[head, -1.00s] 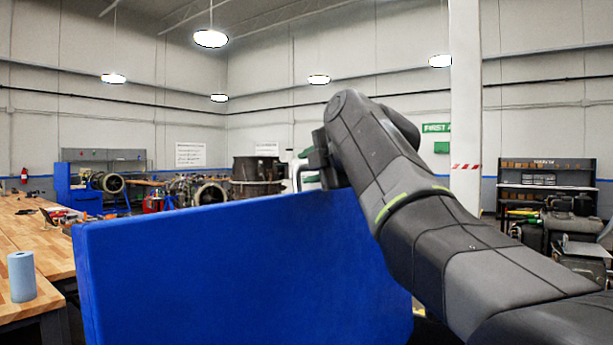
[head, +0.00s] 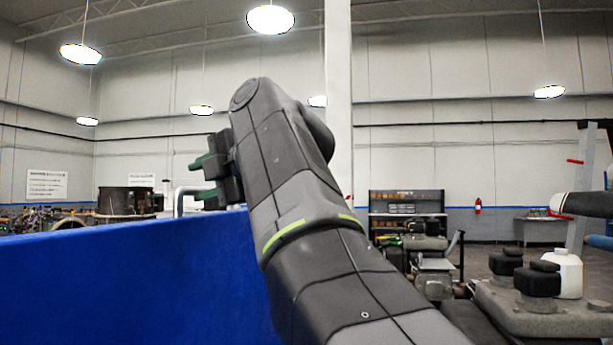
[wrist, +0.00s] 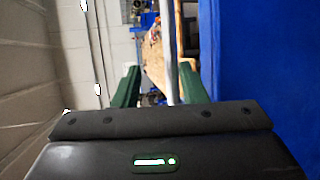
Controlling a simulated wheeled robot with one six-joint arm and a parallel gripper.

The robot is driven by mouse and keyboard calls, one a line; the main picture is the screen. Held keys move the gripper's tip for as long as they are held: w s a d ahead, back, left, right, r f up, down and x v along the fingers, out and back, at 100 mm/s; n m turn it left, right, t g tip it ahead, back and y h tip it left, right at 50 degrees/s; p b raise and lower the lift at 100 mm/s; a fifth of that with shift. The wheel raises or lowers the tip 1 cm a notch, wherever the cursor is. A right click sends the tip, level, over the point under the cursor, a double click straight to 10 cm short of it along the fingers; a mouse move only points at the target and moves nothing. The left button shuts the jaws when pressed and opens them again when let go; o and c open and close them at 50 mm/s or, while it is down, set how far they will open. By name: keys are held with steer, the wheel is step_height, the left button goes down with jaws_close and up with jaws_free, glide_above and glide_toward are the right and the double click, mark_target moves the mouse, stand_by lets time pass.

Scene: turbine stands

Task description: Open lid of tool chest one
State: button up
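A large blue panel (head: 140,285) fills the lower left of the head view; it looks like a raised chest lid, but the chest body is hidden. It also fills the right side of the wrist view (wrist: 268,70). A silver bar (head: 180,195), apparently a handle, rises at the panel's top edge. My gripper (head: 203,177) is beside the bar, above the panel's edge. In the wrist view, my gripper (wrist: 158,86) has its green fingers apart, with the bar (wrist: 168,50) showing between them or just beyond. I see no contact with either finger.
Dark shelving (head: 405,200) and a fire extinguisher (head: 477,205) are at the far wall. A wooden bench (wrist: 152,60) shows beyond my fingers.

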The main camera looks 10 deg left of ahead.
steer(key=b+v, duration=0.1)
steer(key=v, duration=1.5)
stand_by(0.8)
steer(key=shift+w+b, duration=0.1)
steer(key=shift+b, duration=0.25)
stand_by(0.4)
